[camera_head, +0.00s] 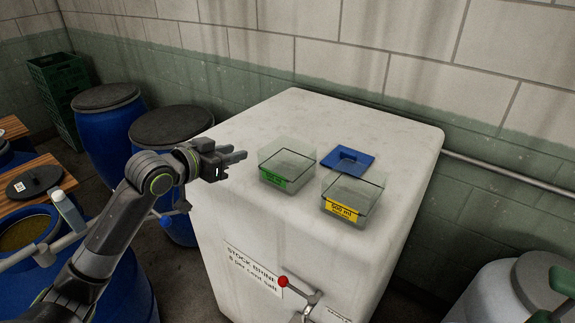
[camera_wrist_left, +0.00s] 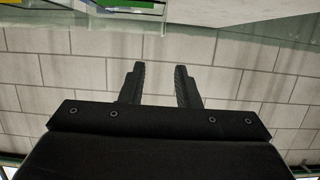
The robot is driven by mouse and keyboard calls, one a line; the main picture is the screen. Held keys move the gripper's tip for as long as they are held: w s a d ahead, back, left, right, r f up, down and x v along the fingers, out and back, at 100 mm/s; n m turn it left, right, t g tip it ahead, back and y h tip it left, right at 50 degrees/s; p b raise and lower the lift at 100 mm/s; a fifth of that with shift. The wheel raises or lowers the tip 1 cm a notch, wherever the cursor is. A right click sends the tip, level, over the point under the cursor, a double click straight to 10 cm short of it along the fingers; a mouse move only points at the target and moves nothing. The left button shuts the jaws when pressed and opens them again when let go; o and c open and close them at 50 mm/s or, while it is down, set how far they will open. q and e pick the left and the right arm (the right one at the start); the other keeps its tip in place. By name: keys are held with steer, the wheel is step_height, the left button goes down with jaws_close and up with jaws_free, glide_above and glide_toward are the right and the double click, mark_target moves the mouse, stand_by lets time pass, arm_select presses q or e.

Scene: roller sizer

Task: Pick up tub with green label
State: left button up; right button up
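The tub with the green label (camera_head: 287,167) is a clear box standing on top of the white block-shaped tank, its green label (camera_head: 277,180) on its front side. A similar clear tub with a yellow label (camera_head: 352,201) stands to its right. My left gripper (camera_head: 240,157) is to the left of the green-labelled tub, apart from it, with its fingers pointing right. In the left wrist view its two fingers (camera_wrist_left: 161,85) are spread with nothing between them, and a strip of green (camera_wrist_left: 130,4) shows at the top edge. My right gripper is not in view.
A blue square piece (camera_head: 350,158) lies behind the tubs on the white tank (camera_head: 220,215). A red-tipped valve (camera_head: 300,292) is on the tank's front. Blue drums (camera_head: 110,135) stand at the left, near a wooden bench. The tank top's back left is clear.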

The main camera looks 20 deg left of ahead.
arm_select(q)
steer(key=p, duration=0.2)
glide_toward(268, 145)
steer(key=w+d, duration=0.2)
steer(key=w, duration=0.1)
steer(key=shift+w+f+p, duration=0.2)
steer(key=shift+w+p, duration=0.15)
steer(key=shift+w, duration=0.1)
steer(key=shift+w+f+p, duration=0.25)
steer(key=shift+w+p, duration=0.1)
steer(key=shift+w, duration=0.1)
steer(key=p+x, duration=0.1)
steer(key=x, duration=0.2)
steer(key=shift+a+f+p, duration=0.15)
steer(key=shift+a+p, duration=0.05)
steer(key=shift+p, duration=0.15)
steer(key=shift+w+d+f, duration=0.25)
steer(key=shift+w+f, duration=0.1)
steer(key=shift+w, duration=0.25)
steer(key=shift+c, duration=0.3)
jaws_close()
